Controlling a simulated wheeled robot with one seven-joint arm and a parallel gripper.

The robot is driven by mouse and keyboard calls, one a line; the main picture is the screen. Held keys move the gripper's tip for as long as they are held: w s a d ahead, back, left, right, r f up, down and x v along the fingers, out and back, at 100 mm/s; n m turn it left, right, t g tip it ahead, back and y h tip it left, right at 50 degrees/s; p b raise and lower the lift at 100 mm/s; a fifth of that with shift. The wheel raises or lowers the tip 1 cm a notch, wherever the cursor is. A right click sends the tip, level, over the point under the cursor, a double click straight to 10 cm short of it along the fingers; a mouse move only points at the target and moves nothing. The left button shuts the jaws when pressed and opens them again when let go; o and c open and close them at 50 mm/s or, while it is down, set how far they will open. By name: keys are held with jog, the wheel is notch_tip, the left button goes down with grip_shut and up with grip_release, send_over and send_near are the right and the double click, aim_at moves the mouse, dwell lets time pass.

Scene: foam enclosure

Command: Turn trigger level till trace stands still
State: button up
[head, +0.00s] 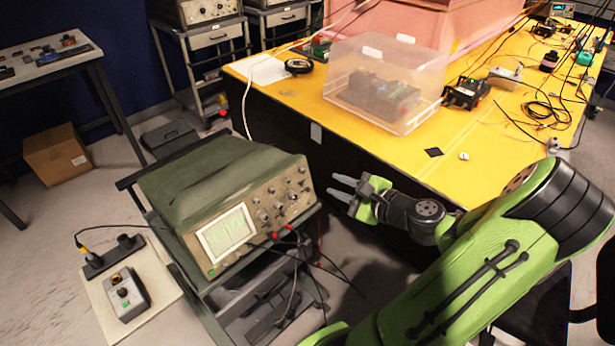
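A green-grey oscilloscope (210,180) stands on a dark cart in the lower left middle. Its front panel faces right and toward me. The lit screen (227,233) shows a pale green pattern, too small to tell whether the trace moves. Several knobs (277,205) sit on the panel right of the screen; their labels are unreadable, so I cannot tell which is trigger level. My gripper (337,188) is to the right of the panel, fingers pointing left toward it. The two grey fingers are spread apart, with nothing between them. It appears apart from the knobs.
Red plugs and black leads (290,232) hang from the panel's lower edge. A yellow table (480,160) with a clear plastic box (385,80) is behind my gripper. A control box with buttons (126,294) lies on a board at lower left.

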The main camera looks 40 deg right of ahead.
aim_at(304, 172)
jog(key=b+x, duration=0.2)
jog(key=x, duration=0.8)
jog(key=shift+w+f, duration=0.1)
jog(key=shift+w, duration=0.05)
grip_shut()
